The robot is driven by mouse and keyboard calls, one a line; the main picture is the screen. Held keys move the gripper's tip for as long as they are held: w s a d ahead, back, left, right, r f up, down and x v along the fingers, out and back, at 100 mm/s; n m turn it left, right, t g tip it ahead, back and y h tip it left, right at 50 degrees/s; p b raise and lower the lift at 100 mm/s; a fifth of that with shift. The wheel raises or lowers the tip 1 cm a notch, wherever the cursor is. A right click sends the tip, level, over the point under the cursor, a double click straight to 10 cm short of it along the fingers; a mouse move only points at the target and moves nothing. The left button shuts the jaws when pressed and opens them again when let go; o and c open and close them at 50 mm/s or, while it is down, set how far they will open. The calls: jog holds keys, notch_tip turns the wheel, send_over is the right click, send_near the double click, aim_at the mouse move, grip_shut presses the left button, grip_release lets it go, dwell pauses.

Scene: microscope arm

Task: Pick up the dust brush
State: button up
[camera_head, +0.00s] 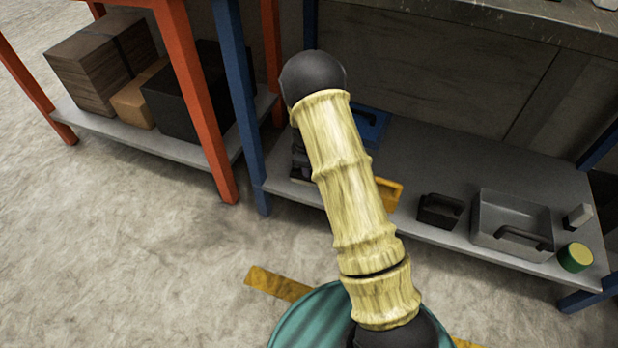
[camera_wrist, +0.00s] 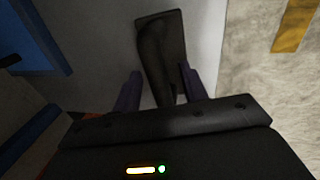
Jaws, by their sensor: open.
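In the wrist view a dark, long object, seemingly the dust brush (camera_wrist: 162,35), lies on a grey shelf surface (camera_wrist: 205,45). Its far end is broad and its near part runs back between my fingers. My gripper (camera_wrist: 160,72) is open, with one finger on each side of the object. A gap shows on the left; the right finger is very close, and I cannot tell whether it touches. The near end of the object is hidden by the gripper body. In the head view my arm covers most of this spot.
The lower shelf (camera_head: 440,165) holds a blue container (camera_head: 370,122), a yellow item (camera_head: 388,192), a black box (camera_head: 440,210), a grey bin (camera_head: 512,215) and a green-yellow cylinder (camera_head: 575,257). A blue post (camera_head: 240,110) stands left.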

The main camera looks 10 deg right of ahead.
dwell(0.5)
grip_shut()
notch_tip(320, 180, up, 10)
jog(key=p, duration=0.6)
dwell(0.5)
